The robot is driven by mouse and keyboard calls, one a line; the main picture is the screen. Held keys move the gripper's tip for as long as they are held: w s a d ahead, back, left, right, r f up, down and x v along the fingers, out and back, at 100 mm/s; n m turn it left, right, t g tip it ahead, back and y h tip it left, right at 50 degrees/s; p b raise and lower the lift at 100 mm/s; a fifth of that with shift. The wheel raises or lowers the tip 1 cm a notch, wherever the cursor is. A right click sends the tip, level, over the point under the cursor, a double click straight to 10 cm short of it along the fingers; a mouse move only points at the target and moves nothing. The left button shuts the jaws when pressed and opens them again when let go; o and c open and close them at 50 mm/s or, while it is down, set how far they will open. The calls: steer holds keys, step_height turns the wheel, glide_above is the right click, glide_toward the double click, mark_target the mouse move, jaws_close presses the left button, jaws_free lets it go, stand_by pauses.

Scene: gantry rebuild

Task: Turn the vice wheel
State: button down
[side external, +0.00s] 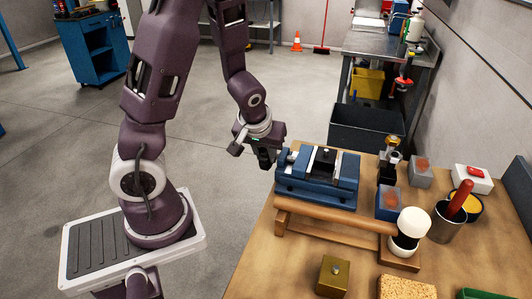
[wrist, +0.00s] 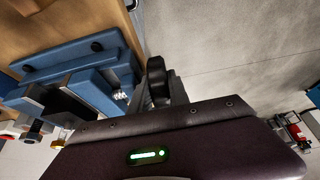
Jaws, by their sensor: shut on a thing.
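The blue vice (side external: 335,193) stands on the wooden bench with its jaws facing up. It also shows in the wrist view (wrist: 85,75), at the left. My gripper (side external: 265,158) is at the vice's left end, just past the bench edge. In the wrist view, my gripper (wrist: 168,88) is shut on a dark, rounded piece, the vice wheel (wrist: 156,80), seen nearly edge-on. The wheel's rim is largely hidden by the fingers and the gripper body, and its angle cannot be told.
A wooden-handled mallet (side external: 330,214) with a white head lies in front of the vice. Small boxes, a metal cup (side external: 447,222) and a brass block (side external: 333,277) crowd the bench to the right and front. Open floor lies left of the bench.

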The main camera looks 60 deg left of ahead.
steer(key=shift+w, duration=0.1)
steer(key=c, duration=1.5)
jaws_free()
steer(key=shift+r, duration=0.1)
steer(key=v, duration=0.5)
steer(key=shift+d+r, duration=0.25)
steer(key=shift+r, duration=0.1)
steer(key=shift+s+r, duration=0.35)
steer(key=shift+r, duration=0.15)
